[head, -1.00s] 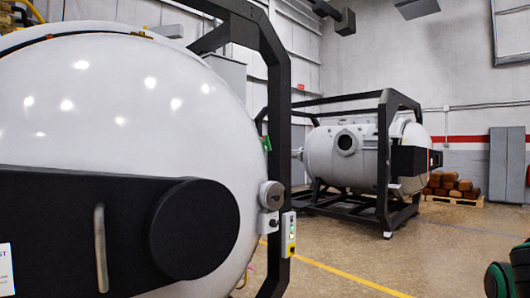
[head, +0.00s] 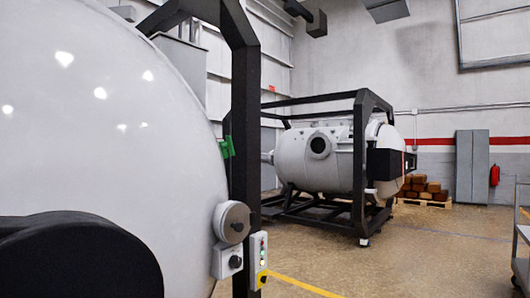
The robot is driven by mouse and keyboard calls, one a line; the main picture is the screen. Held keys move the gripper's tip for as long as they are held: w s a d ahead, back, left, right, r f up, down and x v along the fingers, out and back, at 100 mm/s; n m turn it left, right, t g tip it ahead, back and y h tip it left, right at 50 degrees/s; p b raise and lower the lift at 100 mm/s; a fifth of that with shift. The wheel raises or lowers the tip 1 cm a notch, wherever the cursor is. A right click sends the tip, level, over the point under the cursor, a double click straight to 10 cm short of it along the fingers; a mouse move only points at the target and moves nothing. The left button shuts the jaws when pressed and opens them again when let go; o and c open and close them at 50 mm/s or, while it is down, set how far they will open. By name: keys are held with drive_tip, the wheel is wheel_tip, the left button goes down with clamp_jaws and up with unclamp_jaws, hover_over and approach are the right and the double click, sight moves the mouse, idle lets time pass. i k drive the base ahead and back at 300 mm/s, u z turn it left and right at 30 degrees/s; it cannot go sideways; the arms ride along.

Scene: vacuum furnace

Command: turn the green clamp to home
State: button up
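The green clamp (head: 227,147) is a small green piece at the right rim of the large white furnace door (head: 120,130), close to the black frame post. It shows small, and I cannot tell which way it is turned. My gripper is not in the head view, so its place relative to the clamp is hidden.
A black frame post (head: 244,110) stands right beside the door. A grey round fitting (head: 232,221) and a control box with buttons (head: 258,260) sit below the clamp. A second furnace (head: 325,160) stands behind. Open floor (head: 420,255) lies to the right, with a cart (head: 522,245) at the edge.

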sight(229, 145)
drive_tip(key=z, duration=0.15)
drive_tip(key=i, duration=1.35)
drive_tip(key=u, duration=0.4)
drive_tip(key=i, duration=1.15)
drive_tip(key=u, duration=0.35)
